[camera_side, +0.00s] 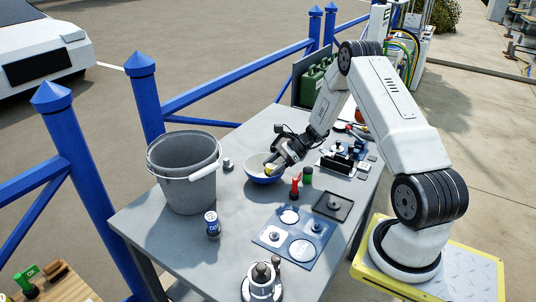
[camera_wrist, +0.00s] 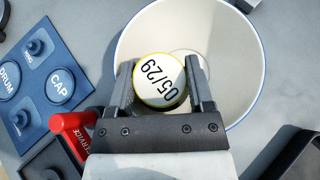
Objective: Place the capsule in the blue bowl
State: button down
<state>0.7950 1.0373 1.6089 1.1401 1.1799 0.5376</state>
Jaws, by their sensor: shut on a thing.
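The capsule (camera_wrist: 159,81) shows in the wrist view as a round white face with a yellow rim and the marking "05/29". My gripper (camera_wrist: 164,80) is shut on it, with one finger on each side. In the side view, my gripper (camera_side: 273,167) is over the blue bowl (camera_side: 262,181), which is blue outside and pale inside. In the wrist view the bowl's pale inside (camera_wrist: 225,55) lies behind the capsule. The capsule shows only as a small yellow spot (camera_side: 268,169) in the side view. I cannot tell whether it touches the bowl.
A grey bucket (camera_side: 186,185) stands left of the bowl, with a small can (camera_side: 212,224) in front. A red-handled item (camera_side: 295,186) and a green cylinder (camera_side: 308,175) stand close right of the bowl. A blue board (camera_side: 272,240) with round places lies nearer the front.

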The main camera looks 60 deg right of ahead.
jog(key=shift+c, duration=1.2)
grip_release()
jog(key=shift+r, duration=0.15)
jog(key=shift+r, duration=0.55)
jog(key=v, duration=1.2)
